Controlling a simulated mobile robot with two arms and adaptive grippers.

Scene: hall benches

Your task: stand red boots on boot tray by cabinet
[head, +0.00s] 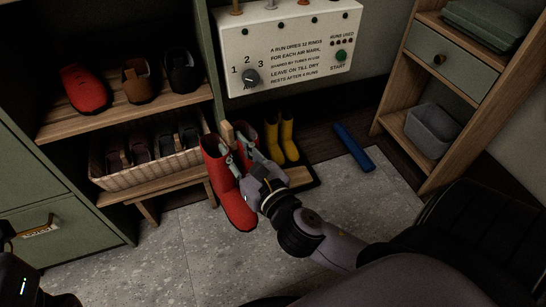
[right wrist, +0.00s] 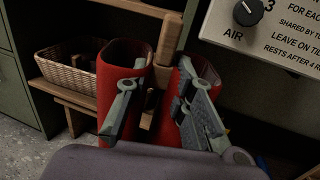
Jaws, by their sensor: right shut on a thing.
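The pair of red boots (head: 236,205) is in front of the bench's right end in the head view, soles down and toes toward me. Whether the soles touch the floor cannot be told. My right gripper (head: 237,152) is at the boot tops. In the right wrist view its fingers (right wrist: 162,68) straddle the boots' neighbouring sides, with a wooden piece (right wrist: 168,38) standing between the two red shafts (right wrist: 125,57). A dark boot tray (head: 317,182) lies by the wall to the right, partly hidden by my arm. My left gripper is not seen.
Small yellow boots (head: 288,138) stand at the tray's back. A blue object (head: 353,147) lies on the floor to its right. A wooden bench with a shoe basket (head: 150,170) stands left, a shelf unit (head: 440,165) right. A white dryer panel (head: 290,45) hangs above.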

